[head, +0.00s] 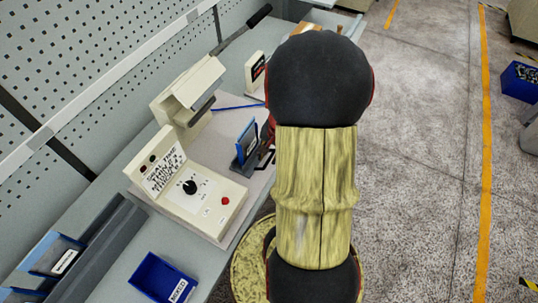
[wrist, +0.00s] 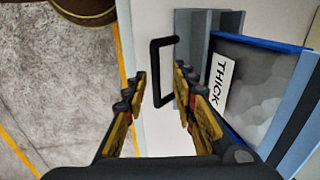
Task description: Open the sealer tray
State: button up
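The cream sealer (head: 222,198) stands on the grey bench in the head view, with a dial, a red button and a seal-time note. A black C-shaped handle (wrist: 154,65) shows in the wrist view beside a pale surface (wrist: 160,135); I take it for the tray's handle. My gripper (wrist: 160,84) is open. In the wrist picture the handle lies between its two fingers; I cannot tell how deep it sits between them, and neither finger clearly touches it. In the head view my arm hides most of the gripper and the tray's front.
A blue-edged holder marked THICK (wrist: 258,92) is close to the right finger. A blue bin (head: 162,279) sits at the bench's near end. A pegboard wall (head: 70,75) bounds the left. The floor (head: 425,150) to the right is open, with a round yellow-rimmed object (head: 250,262) beside the bench.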

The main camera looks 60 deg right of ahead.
notch_tip(320, 180, up, 12)
jog(key=s, duration=0.2)
dwell(0.5)
jog(key=shift+s+d+f, duration=0.1)
dwell(0.3)
